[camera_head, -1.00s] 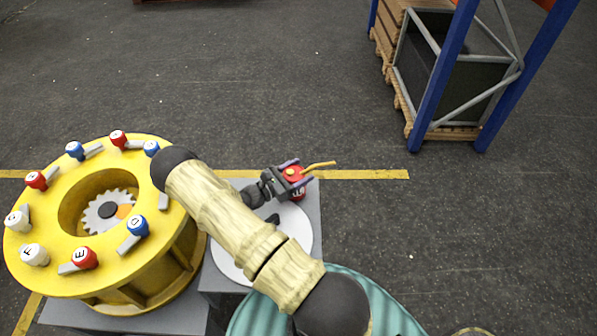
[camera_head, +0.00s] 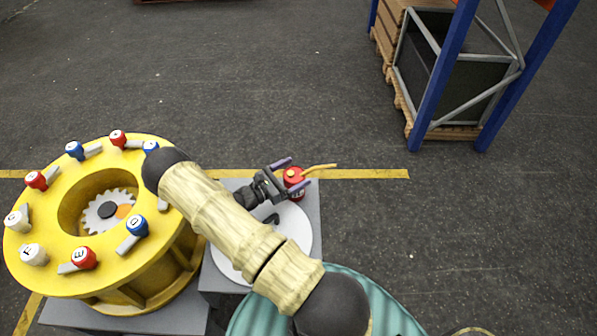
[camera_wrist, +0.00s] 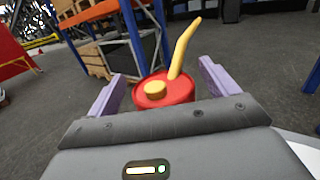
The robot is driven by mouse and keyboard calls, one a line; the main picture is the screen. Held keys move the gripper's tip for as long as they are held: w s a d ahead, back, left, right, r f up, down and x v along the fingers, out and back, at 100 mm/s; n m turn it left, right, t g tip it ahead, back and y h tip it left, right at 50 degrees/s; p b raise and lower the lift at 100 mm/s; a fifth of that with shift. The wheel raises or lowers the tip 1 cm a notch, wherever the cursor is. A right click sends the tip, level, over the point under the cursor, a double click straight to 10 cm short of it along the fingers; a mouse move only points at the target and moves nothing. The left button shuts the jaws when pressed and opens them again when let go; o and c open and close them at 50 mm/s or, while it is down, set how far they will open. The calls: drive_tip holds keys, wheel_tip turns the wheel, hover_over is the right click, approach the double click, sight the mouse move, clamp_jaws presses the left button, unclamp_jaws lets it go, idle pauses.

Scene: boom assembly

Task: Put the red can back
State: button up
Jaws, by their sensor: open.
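A red can (camera_head: 295,179) with a yellow cap and a bent yellow spout stands upright at the back right of the grey pedestal, near the white disc. It also shows in the wrist view (camera_wrist: 165,92), between and ahead of the purple fingers. My gripper (camera_head: 287,174) is open and level with the can, with a finger to either side of it; the can's lower part is hidden by the gripper body in the wrist view. I cannot tell whether either finger touches the can.
A yellow ring stand (camera_head: 95,270) with several red, blue and white lettered knobs stands at the left. The white disc (camera_head: 298,245) lies under my arm. A blue-posted rack (camera_head: 445,75) with a crate stands at the back right. Floor between is clear.

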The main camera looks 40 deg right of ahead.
drive_tip(key=a, duration=0.2)
drive_tip(key=a+b, duration=0.1)
drive_tip(key=a, duration=0.2)
drive_tip(key=shift+w+a+f, duration=0.2)
drive_tip(key=shift+a, duration=0.05)
idle(0.4)
